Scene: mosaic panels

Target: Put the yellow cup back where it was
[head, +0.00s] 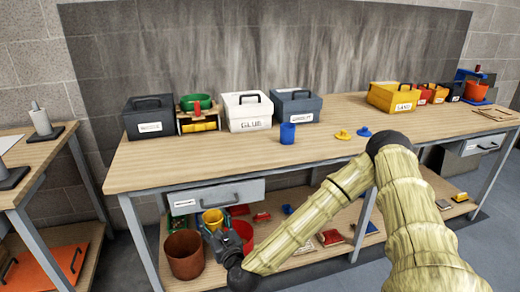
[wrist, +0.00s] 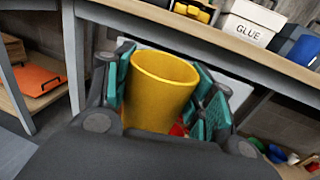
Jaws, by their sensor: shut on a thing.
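The yellow cup (wrist: 158,100) is upright, slightly tilted in the wrist view, between the teal pads of my gripper (wrist: 165,95). My gripper is shut on it, with a pad against each side. In the head view the yellow cup (head: 212,218) and my gripper (head: 216,232) are in front of the workbench (head: 160,172), below its top and near the drawer. The cup's lower part is hidden by my gripper in the wrist view.
A brown pot (head: 184,254) and a red container (head: 243,234) stand close below my gripper. A drawer (head: 213,196) is just behind. On the bench stand a glue box (head: 247,112), a blue cup (head: 287,134) and dark boxes. The bench's front middle is clear.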

